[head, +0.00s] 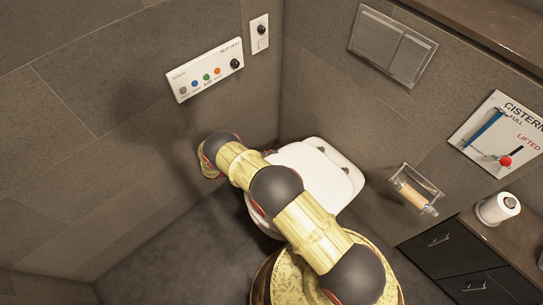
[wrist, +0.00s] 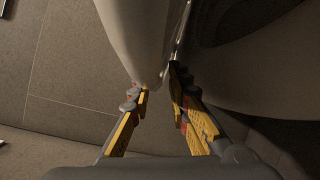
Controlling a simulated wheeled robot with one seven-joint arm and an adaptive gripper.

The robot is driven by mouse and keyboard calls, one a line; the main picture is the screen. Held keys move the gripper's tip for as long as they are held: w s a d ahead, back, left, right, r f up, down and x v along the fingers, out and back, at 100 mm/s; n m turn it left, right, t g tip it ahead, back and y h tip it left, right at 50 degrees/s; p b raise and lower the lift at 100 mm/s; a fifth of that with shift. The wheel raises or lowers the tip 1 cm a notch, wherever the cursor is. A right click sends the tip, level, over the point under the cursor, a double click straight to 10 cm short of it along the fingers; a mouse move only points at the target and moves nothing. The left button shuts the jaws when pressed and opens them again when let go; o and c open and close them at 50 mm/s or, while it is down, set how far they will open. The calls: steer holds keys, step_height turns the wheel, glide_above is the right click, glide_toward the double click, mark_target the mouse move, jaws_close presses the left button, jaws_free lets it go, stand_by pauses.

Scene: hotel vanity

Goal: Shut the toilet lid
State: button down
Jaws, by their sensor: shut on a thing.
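The white toilet (head: 335,177) stands in the corner by the back wall, with dark hinge fittings on its top. My arm crosses in front of it and hides its left and front parts. I cannot tell the lid's angle from the head view. My gripper's fingers are hidden in the head view, at the arm's far end left of the toilet. In the wrist view my gripper (wrist: 157,94) has its fingers on both sides of the tapered edge of a pale panel, which looks like the toilet lid (wrist: 140,35). A dark curved opening shows to its right.
A control panel (head: 205,69) with coloured buttons is on the left wall, above my wrist. A flush plate (head: 391,46), a paper holder (head: 415,188) and a cistern sign (head: 503,135) are on the right wall. A dark cabinet (head: 445,246) stands at right. The floor at lower left is clear.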

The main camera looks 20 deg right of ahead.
steer(key=shift+r, duration=0.1)
steer(key=c, duration=1.7)
jaws_free()
steer(key=shift+o, duration=0.2)
steer(key=a, duration=1.2)
steer(key=shift+r, duration=0.3)
steer(key=shift+w, duration=0.1)
